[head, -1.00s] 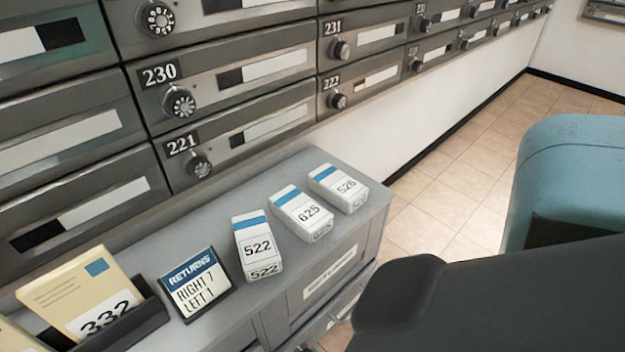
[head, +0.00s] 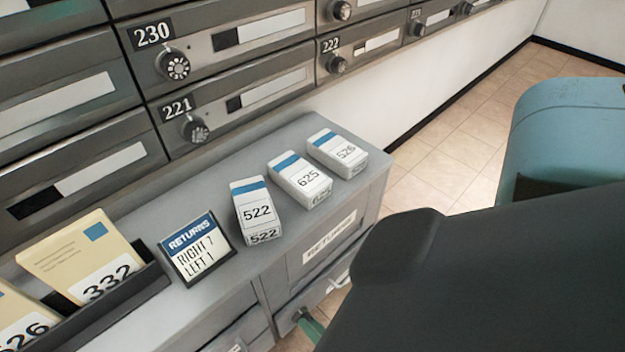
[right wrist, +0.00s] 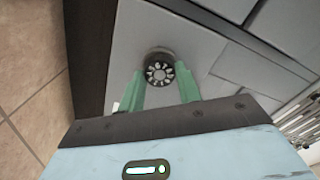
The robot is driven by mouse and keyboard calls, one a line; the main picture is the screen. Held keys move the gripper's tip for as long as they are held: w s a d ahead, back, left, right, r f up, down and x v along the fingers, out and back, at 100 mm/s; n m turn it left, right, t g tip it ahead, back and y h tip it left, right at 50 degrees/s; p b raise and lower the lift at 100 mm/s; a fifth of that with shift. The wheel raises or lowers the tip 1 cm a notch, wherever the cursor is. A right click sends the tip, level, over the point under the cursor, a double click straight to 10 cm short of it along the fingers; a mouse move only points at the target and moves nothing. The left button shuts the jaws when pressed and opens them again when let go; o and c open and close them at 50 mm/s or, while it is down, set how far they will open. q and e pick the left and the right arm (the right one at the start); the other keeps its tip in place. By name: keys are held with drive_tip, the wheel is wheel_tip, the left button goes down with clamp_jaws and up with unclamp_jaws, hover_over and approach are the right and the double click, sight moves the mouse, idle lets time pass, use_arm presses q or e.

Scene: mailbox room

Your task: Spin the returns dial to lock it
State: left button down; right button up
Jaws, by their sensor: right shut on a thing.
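The returns dial (right wrist: 158,72) is a dark round knob with white marks on a grey cabinet front in the right wrist view. My right gripper (right wrist: 162,88) has its green fingers on either side of the dial and is shut on it. In the head view a green finger of my right gripper (head: 311,327) shows below the drawer labelled RETURNS (head: 328,238); my dark arm hides most of the gripper. The returns sign (head: 195,248) on the cabinet top reads RIGHT 7, LEFT 1. My left gripper is not in view.
White boxes marked 522 (head: 256,212), 625 (head: 301,180) and 526 (head: 337,153) stand on the grey cabinet top. A dark tray (head: 150,283) holds numbered envelopes at left. Mailboxes with dials line the wall behind.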

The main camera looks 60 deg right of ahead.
drive_tip(key=m, duration=2.3)
drive_tip(key=shift+w, duration=0.15)
idle(0.5)
drive_tip(key=o, duration=1)
drive_tip(key=shift+f, duration=0.1)
drive_tip(key=shift+s, duration=0.2)
drive_tip(key=p+v, duration=0.1)
drive_tip(key=v, duration=0.6)
drive_tip(key=shift+s, duration=0.25)
